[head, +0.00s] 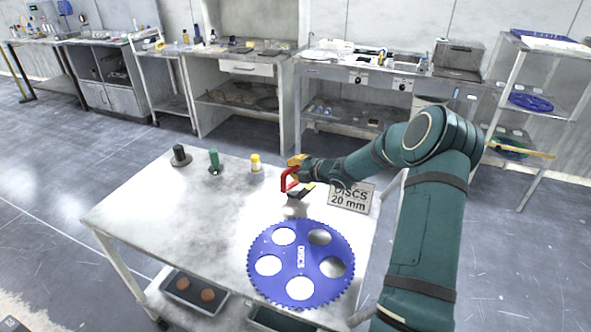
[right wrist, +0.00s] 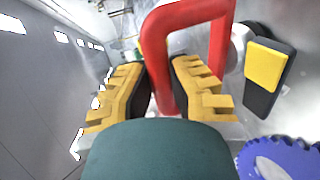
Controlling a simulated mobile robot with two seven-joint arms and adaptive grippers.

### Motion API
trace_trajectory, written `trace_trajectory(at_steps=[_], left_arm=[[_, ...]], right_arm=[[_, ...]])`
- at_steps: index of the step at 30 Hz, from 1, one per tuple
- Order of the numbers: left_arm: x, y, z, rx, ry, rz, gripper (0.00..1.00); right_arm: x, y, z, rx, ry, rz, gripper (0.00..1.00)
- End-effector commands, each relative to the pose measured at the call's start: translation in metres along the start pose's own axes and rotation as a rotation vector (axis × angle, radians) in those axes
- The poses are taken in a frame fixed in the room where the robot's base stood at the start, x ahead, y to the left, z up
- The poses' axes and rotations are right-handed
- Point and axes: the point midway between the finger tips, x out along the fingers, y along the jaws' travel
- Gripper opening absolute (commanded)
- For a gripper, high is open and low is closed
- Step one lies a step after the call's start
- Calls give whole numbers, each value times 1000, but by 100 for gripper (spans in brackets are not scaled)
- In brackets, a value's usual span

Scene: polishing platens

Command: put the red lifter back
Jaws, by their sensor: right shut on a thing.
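The red lifter (head: 288,181) is a red loop-shaped handle near the far right edge of the white table. My right gripper (head: 298,163) is shut on it. In the right wrist view, the lifter (right wrist: 188,14) rises between the yellow fingers of the gripper (right wrist: 160,88). I cannot tell whether the lifter touches the table. A black and yellow piece (head: 303,190) lies just beside it; it also shows in the right wrist view (right wrist: 264,95). A pale round shape (right wrist: 240,45) is partly hidden behind the lifter. My left gripper is not in view.
A blue toothed disc (head: 262,240) with round holes lies at the table's front right. A "DISCS 20 mm" sign (head: 347,203) stands at the right. Black (head: 179,153), green (head: 214,160) and yellow-topped (head: 256,163) pieces stand along the back. The table's left (head: 150,205) is clear.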

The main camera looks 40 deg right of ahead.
Motion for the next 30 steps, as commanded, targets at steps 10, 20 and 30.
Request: trace_trajectory(at_steps=[10, 20, 30], left_arm=[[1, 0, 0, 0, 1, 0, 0], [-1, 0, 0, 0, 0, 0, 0], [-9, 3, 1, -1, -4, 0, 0]], right_arm=[[0, 0, 0, 0, 0, 0, 42], [-3, 2, 0, -1, -1, 0, 42], [-64, 3, 1, 0, -3, -1, 42]])
